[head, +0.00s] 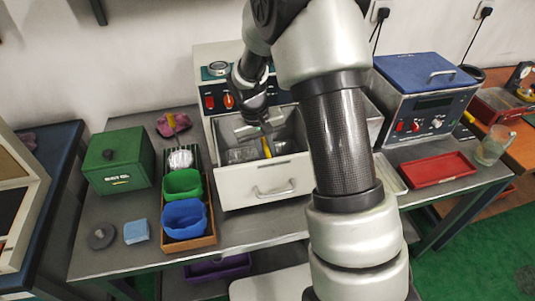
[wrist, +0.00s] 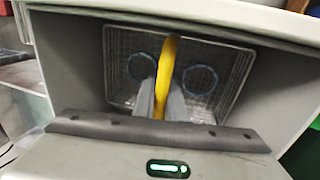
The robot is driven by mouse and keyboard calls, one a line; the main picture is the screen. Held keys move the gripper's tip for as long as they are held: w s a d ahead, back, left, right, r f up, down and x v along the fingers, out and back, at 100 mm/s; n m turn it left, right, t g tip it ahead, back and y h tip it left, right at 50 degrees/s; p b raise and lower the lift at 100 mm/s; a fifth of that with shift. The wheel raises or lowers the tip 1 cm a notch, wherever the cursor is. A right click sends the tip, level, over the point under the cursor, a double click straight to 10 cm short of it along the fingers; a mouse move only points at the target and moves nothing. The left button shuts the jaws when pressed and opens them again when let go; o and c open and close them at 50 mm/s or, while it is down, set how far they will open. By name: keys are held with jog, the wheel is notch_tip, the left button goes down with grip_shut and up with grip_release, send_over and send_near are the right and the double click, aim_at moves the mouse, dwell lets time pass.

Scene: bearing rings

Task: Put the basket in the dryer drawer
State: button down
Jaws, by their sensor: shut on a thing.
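The dryer (head: 212,85) stands at the back of the grey bench with its white drawer (head: 245,190) pulled open toward me. The wire mesh basket (head: 242,155) is within the drawer walls. In the wrist view the basket (wrist: 225,60) shows two dark rings in it and a yellow handle (wrist: 168,65) across its middle. My gripper (head: 266,142) is over the drawer, shut on the yellow handle; its fingers also show in the wrist view (wrist: 160,103). I cannot tell whether the basket touches the drawer floor. My arm hides the drawer's right side.
A green box (head: 120,165), a wooden tray (head: 190,243) with green and blue bins, and a blue sponge (head: 136,231) are left of the drawer. A blue-topped machine (head: 425,95) and red tray (head: 437,169) are on the right. Bare bench lies in front of the drawer.

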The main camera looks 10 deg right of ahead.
jog(key=shift+f, duration=0.15)
dwell(0.3)
jog(key=c, duration=1.7)
grip_release()
jog(key=shift+r+p, duration=3.45)
jog(key=shift+r, duration=2.05)
